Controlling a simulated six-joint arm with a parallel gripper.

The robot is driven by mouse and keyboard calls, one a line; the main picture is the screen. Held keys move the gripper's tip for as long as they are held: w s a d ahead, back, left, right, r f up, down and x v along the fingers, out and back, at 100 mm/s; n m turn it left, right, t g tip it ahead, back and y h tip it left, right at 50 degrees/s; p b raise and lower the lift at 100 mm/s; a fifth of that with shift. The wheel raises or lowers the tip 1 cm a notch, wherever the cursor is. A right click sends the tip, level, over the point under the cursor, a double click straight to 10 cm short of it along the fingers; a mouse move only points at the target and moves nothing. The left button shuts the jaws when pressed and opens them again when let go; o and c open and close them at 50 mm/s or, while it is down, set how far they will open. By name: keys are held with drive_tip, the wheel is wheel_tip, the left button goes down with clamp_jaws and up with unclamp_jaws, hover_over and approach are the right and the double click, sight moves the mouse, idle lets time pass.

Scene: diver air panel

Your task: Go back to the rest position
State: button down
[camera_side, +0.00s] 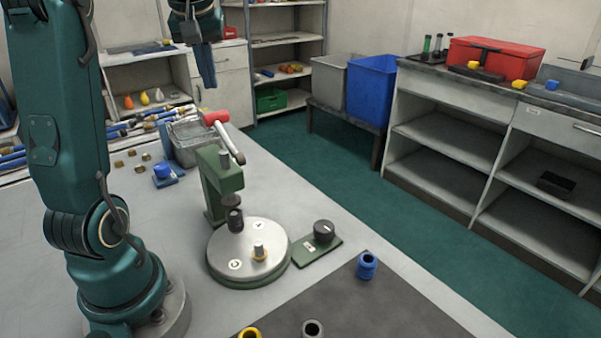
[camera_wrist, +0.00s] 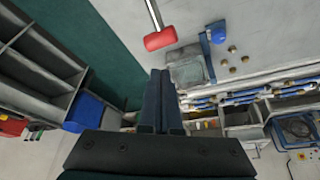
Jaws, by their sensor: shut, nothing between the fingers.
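My gripper (camera_side: 207,84) is raised high at the top of the side view, its fingers pointing down. It is shut and empty, well above the bench and apart from everything on it. In the wrist view its dark fingers (camera_wrist: 161,100) lie side by side with nothing between them. The green press (camera_side: 222,183), with a red-handled lever (camera_side: 216,118), stands on the bench below and nearer the side camera. The red handle also shows in the wrist view (camera_wrist: 160,39).
A round metal plate (camera_side: 225,257) sits at the press's base, beside a black knob (camera_side: 323,231) on a green plate. A grey bin (camera_side: 187,152) and a blue-topped piece (camera_side: 162,170) stand left of the press. Blue (camera_side: 367,265), yellow and grey rings sit on a dark mat (camera_side: 385,310).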

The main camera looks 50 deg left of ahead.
drive_tip(key=s+d+m+t+h, duration=0.1)
drive_tip(key=d+m+t, duration=0.35)
drive_tip(key=d, duration=1.15)
drive_tip(key=s+d+f+m+g+h, duration=0.1)
drive_tip(key=s+d+f+m+h, duration=0.2)
drive_tip(key=s+d+f+m, duration=0.4)
wheel_tip(320, 180, down, 2)
drive_tip(key=shift+s+d+f, duration=0.2)
drive_tip(key=shift+s+d, duration=0.15)
drive_tip(key=shift+d, duration=0.7)
drive_tip(key=c, duration=1.5)
unclamp_jaws()
drive_tip(key=shift+m, duration=0.25)
drive_tip(key=shift+c, duration=0.2)
